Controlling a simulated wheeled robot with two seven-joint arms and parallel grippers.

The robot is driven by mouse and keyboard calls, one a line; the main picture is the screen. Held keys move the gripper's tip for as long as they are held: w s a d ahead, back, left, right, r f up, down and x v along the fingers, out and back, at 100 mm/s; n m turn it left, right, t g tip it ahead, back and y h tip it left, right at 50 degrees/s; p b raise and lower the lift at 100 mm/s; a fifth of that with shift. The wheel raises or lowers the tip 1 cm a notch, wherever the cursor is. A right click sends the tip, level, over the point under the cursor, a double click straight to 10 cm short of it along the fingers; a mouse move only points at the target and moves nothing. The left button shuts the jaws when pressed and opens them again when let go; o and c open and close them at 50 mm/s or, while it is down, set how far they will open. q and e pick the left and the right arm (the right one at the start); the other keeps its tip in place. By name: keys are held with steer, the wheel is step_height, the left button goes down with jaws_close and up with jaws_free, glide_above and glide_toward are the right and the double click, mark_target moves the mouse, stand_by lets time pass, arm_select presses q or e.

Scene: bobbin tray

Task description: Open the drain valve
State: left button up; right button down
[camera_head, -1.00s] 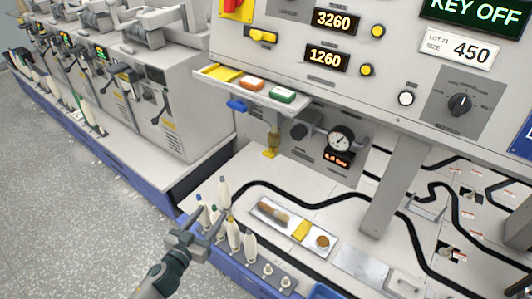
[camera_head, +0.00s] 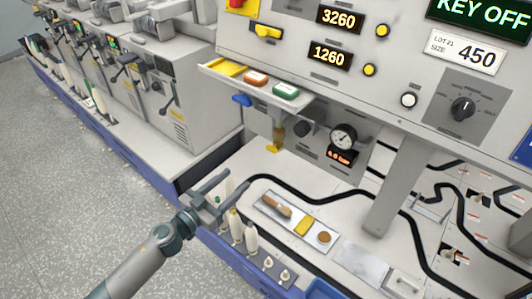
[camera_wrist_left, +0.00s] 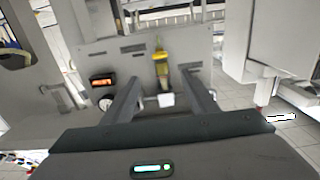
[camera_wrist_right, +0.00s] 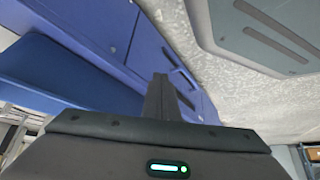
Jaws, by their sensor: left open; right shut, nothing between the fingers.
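A small yellow valve handle (camera_head: 273,149) hangs below an amber filter bowl (camera_head: 278,131) under the panel, left of the pressure gauge. I take it to be the drain valve. The left wrist view looks upside down; there the yellow handle (camera_wrist_left: 160,56) shows above the amber bowl (camera_wrist_left: 163,76), ahead of and between my fingers. My left gripper (camera_head: 239,179) is open and empty, in front and to the lower left of the handle, apart from it. My right gripper (camera_wrist_right: 160,82) is shut and empty, beside blue panels, out of the head view.
The round gauge (camera_head: 343,137) and a dark knob (camera_head: 303,129) sit right of the bowl. Several bobbins (camera_head: 236,226) stand below my left gripper. A tray (camera_head: 266,208) lies to their right.

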mark_target(270, 150)
arm_select(q)
steer(key=b+x, duration=0.1)
steer(key=x, duration=1.5)
steer(key=shift+w, duration=0.1)
steer(key=c, duration=1.1)
